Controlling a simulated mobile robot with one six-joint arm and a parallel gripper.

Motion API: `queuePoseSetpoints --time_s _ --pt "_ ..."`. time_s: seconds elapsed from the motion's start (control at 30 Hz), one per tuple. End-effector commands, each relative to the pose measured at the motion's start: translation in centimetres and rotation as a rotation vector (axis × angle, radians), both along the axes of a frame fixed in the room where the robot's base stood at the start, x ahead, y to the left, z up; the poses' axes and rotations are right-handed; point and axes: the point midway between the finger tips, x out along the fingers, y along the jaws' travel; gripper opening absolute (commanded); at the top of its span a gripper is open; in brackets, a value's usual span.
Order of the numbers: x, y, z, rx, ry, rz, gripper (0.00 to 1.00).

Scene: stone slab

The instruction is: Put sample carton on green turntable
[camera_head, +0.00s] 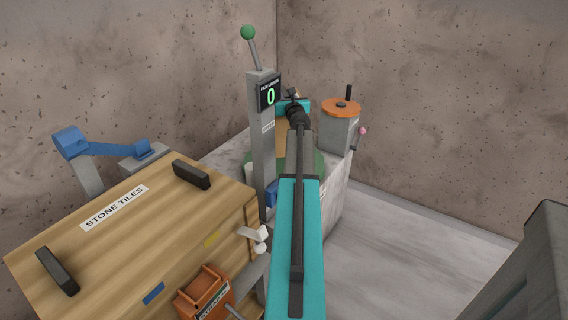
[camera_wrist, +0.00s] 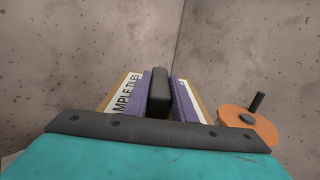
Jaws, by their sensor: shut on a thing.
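The sample carton is a tan box with a white label reading "AMPLE TILES" and a dark top handle. It fills the middle of the wrist view (camera_wrist: 131,84). My gripper (camera_wrist: 160,95) is shut on its handle, with a purple finger on each side. In the head view the carton (camera_head: 281,138) shows only partly, between the grey post and my arm. The green turntable (camera_head: 318,160) is a flat disc on the stone slab, largely covered by my arm and the post. The carton appears at or above the disc's far part; I cannot tell whether they touch.
A grey post (camera_head: 262,140) with a "0" display and green-knobbed lever stands close left of my arm. A grey box with an orange wheel (camera_head: 341,107) is at the right. A wooden "STONE TILES" crate (camera_head: 140,225), orange box (camera_head: 205,290) and blue-armed device (camera_head: 105,148) are left.

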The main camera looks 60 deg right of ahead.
Motion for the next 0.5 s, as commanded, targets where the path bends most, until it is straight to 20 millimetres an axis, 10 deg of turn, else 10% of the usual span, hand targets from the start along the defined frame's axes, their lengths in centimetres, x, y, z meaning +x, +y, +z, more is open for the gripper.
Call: queuePoseSetpoints --time_s 0.5 --pt "-0.1 0.0 -4.5 0.001 -0.002 0.000 0.00"
